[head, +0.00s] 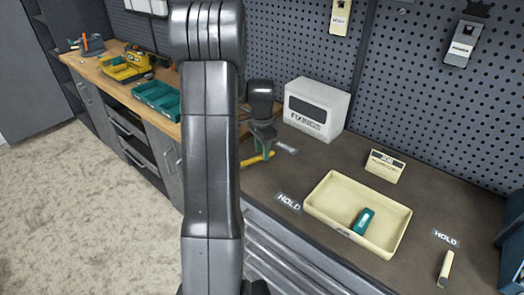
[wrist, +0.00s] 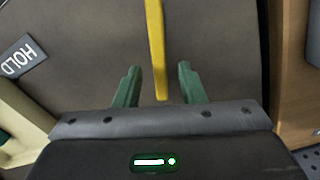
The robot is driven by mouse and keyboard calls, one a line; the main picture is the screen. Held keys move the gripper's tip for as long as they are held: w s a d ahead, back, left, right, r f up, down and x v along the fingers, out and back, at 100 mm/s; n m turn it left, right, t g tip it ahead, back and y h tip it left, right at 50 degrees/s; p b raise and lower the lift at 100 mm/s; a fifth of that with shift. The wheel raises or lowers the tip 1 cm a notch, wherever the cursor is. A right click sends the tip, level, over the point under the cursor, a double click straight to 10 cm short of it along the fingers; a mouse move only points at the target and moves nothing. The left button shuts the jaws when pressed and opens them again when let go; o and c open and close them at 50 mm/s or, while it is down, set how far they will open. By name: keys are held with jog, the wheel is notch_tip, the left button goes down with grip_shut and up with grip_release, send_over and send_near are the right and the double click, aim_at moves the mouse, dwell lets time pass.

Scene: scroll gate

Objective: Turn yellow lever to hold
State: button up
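The yellow lever (head: 258,159) lies at the left end of the dark bench top, partly hidden behind my arm. In the wrist view the yellow lever (wrist: 156,45) is a long bar, its end reaching between my two green fingers. My gripper (wrist: 158,72) is open, with a visible gap on each side of the bar. In the head view my gripper (head: 264,143) is just above the lever.
A cream tray (head: 322,187) holds a green-and-white item (head: 363,221). Another HOLD label (head: 446,238) and a cream lever (head: 445,268) are at right. A white box (head: 318,108) and a small sign (head: 384,166) stand behind, before the pegboard wall.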

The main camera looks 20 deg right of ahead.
jog(key=shift+f, duration=0.6)
grip_shut()
